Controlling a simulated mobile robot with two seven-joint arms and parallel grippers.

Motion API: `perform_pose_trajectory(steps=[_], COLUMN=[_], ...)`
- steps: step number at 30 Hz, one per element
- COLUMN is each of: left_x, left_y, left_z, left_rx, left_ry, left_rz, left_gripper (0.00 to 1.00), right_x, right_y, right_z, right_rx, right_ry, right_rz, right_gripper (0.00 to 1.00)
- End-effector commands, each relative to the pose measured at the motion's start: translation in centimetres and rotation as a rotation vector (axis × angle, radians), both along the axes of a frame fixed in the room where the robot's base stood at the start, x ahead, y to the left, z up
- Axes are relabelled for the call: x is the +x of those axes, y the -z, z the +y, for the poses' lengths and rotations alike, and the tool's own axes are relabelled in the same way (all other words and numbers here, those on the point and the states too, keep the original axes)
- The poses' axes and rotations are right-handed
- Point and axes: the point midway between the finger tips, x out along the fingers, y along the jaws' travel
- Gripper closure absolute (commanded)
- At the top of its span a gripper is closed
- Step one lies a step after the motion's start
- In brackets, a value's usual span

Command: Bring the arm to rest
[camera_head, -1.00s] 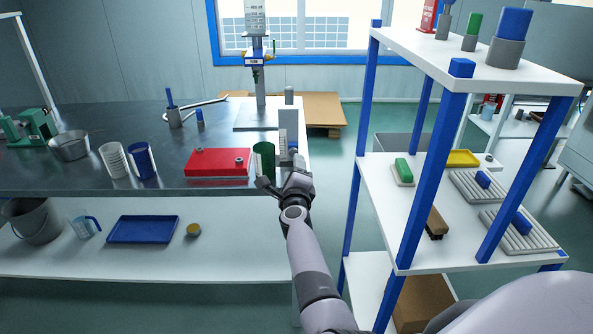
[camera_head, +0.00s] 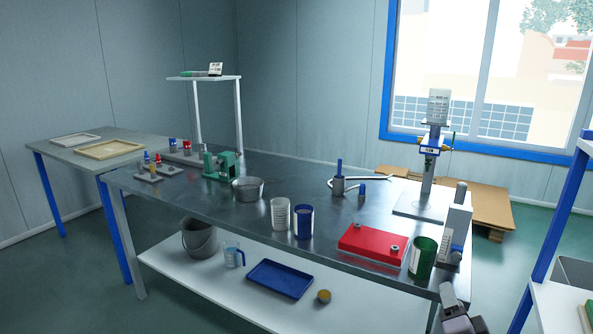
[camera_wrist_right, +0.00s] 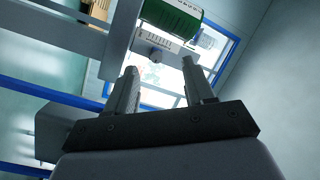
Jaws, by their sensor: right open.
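My right gripper (camera_head: 456,308) shows only in part at the bottom right edge of the head view. It is just in front of the dark metal table's near right corner, below the green can (camera_head: 422,258). In the right wrist view, the gripper's two fingers (camera_wrist_right: 160,72) stand apart with nothing between them. The green can (camera_wrist_right: 172,18) shows beyond the fingertips in that view, apart from them. My left gripper is not in view.
The metal table (camera_head: 335,228) holds a red fixture (camera_head: 372,244), a blue cup (camera_head: 303,222), a white cup (camera_head: 280,214) and a press stand (camera_head: 428,180). A blue-posted shelf (camera_head: 556,225) stands at the right. Floor is open at the lower left.

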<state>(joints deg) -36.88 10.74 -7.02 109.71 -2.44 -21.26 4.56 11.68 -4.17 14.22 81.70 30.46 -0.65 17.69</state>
Motion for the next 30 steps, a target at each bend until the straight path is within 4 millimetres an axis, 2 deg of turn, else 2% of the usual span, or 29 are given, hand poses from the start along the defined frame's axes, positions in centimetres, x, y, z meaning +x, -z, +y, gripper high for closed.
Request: perform_pose_trajectory(steps=[1,5,9,13,18,21,24,30], left_x=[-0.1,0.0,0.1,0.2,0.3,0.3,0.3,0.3], left_y=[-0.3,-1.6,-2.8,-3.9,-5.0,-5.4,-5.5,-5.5], left_z=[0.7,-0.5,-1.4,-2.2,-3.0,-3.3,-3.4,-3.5], left_rx=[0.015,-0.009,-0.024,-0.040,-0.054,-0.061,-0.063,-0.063], left_ry=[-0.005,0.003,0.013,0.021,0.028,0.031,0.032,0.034], left_rz=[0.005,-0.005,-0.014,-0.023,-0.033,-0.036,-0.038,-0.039], left_gripper=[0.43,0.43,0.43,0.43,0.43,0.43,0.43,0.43], right_x=[-1.7,-6.4,-12.2,-18.2,-25.0,-27.6,-29.0,-29.4], right_y=[0.8,4.6,8.0,10.5,12.2,12.6,12.8,12.9], right_z=[1.4,3.9,6.8,9.5,12.3,13.3,13.8,14.0], right_rx=[-0.160,-0.339,-0.536,-0.700,-0.855,-0.908,-0.935,-0.944], right_ry=[-0.061,-0.163,-0.294,-0.430,-0.582,-0.642,-0.674,-0.683], right_rz=[0.066,0.210,0.353,0.470,0.576,0.611,0.628,0.633], right_gripper=[0.47,0.47,0.47,0.47,0.47,0.47,0.47,0.47])
